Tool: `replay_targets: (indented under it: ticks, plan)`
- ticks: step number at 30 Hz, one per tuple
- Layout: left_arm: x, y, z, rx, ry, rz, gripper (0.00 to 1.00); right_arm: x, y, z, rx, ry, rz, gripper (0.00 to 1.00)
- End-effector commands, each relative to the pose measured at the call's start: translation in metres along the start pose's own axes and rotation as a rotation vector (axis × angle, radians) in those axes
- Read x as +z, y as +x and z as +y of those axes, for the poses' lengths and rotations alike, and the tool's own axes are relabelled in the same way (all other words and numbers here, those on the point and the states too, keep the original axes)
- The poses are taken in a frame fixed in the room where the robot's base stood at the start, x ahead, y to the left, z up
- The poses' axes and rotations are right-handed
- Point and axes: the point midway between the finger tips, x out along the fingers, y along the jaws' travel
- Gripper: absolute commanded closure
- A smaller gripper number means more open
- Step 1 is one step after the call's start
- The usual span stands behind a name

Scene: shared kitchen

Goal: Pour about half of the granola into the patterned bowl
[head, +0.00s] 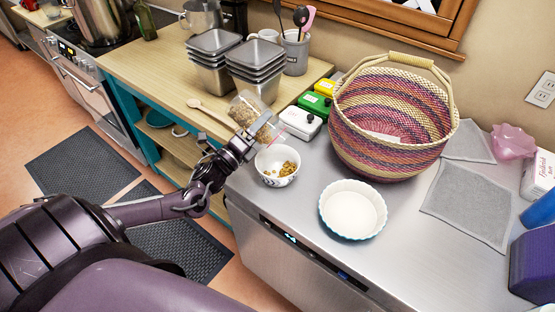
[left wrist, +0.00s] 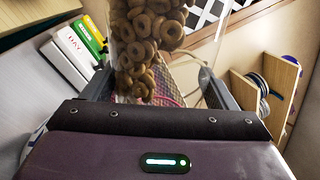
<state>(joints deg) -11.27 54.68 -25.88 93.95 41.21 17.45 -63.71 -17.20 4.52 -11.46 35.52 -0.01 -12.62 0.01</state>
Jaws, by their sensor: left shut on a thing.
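My left gripper (head: 240,148) is shut on a clear container of granola (head: 254,112), tilted with its lower end towards the patterned bowl. In the left wrist view the granola container (left wrist: 148,45) shows brown ring-shaped pieces behind clear walls, between the fingers. The patterned bowl (head: 277,179) is white with dark marks and stands on the steel counter just below and right of the gripper. Some brown granola pieces lie in it, mostly on its right side. The container is above the bowl's back left side. I cannot tell whether pieces are falling. My right gripper is in neither view.
A white fluted dish (head: 353,209) stands right of the bowl. A large woven basket (head: 390,125) stands behind it. White, green and yellow boxes (head: 297,122) are close behind the bowl. Stacked metal tins (head: 213,62) stand on the wooden counter. Grey cloths (head: 467,203) lie at right.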

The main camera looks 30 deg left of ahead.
Motion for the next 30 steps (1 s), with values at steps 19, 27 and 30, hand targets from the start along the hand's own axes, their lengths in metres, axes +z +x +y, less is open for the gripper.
replay_targets:
  ticks: [19, 27, 30]
  plan:
    - [-0.0008, 0.0013, -0.0036, -0.002, 0.038, 0.009, 0.46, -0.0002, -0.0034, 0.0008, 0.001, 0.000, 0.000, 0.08]
    - [-0.0008, 0.0019, -0.0057, -0.003, 0.055, 0.013, 0.46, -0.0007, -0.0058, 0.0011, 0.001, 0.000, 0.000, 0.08]
    - [-0.0012, 0.0019, -0.0057, -0.003, 0.060, 0.015, 0.46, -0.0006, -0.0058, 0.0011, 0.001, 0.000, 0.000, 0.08]
